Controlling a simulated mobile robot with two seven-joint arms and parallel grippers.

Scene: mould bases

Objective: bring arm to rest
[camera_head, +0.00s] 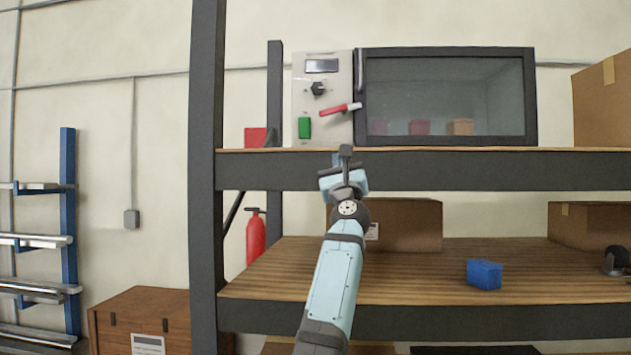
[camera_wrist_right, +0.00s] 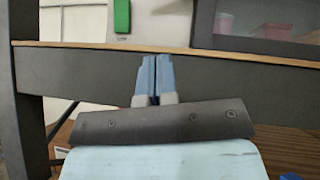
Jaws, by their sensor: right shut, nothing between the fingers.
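My right arm reaches up from the bottom middle of the head view, in front of the shelf rack. My right gripper (camera_head: 337,160) is at the height of the upper shelf's front edge (camera_head: 450,170), below the control panel. In the right wrist view its two blue fingers (camera_wrist_right: 154,75) are together with nothing between them. The gripper stands in front of the shelf edge; I cannot tell how far. My left gripper is in neither view.
On the upper shelf stand a glass-fronted oven (camera_head: 445,95) and a panel with a red lever (camera_head: 340,109) and green switch (camera_head: 304,128). A blue block (camera_head: 484,274) and cardboard boxes (camera_head: 410,225) lie on the lower shelf. A rack post (camera_head: 206,180) stands left of my arm.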

